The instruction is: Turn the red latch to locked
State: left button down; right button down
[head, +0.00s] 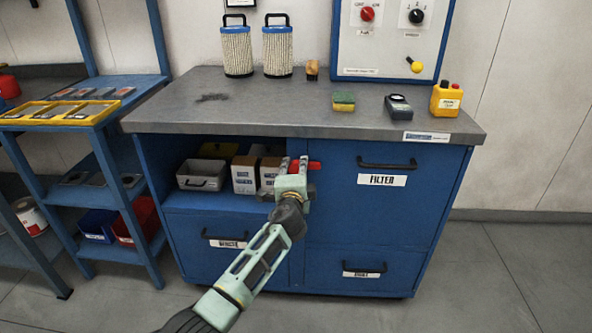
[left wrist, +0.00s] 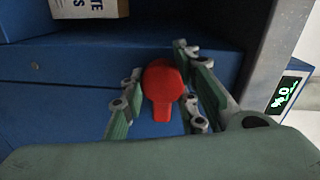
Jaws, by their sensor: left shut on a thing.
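The red latch (head: 314,166) is on the front of the blue cabinet, close to the edge of the open shelf. In the left wrist view the latch (left wrist: 163,84) has a round head and a narrower tab pointing down the picture. My left gripper's fingers (left wrist: 160,98) stand on both sides of it, shut on it. The frames do not clearly show whether the latch is in its locked position. My right gripper is not in view.
The blue cabinet (head: 330,215) has a filter drawer right of the latch and an open shelf with a grey bin (head: 201,176) and white boxes (head: 244,176) to the left. The worktop (head: 290,110) overhangs above. A blue rack (head: 110,180) stands at the left; floor at the right is clear.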

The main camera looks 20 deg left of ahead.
pick_arm(q)
jog(key=shift+s+d+f, duration=0.15)
jog(key=shift+f, duration=0.4)
jog(key=c, duration=1.4)
grip_release()
jog(key=shift+c, duration=0.2)
jog(key=shift+r, duration=0.2)
jog(key=shift+r, duration=0.1)
jog(key=v, duration=1.1)
jog(key=shift+s, duration=0.45)
jog(key=shift+d+r, duration=0.1)
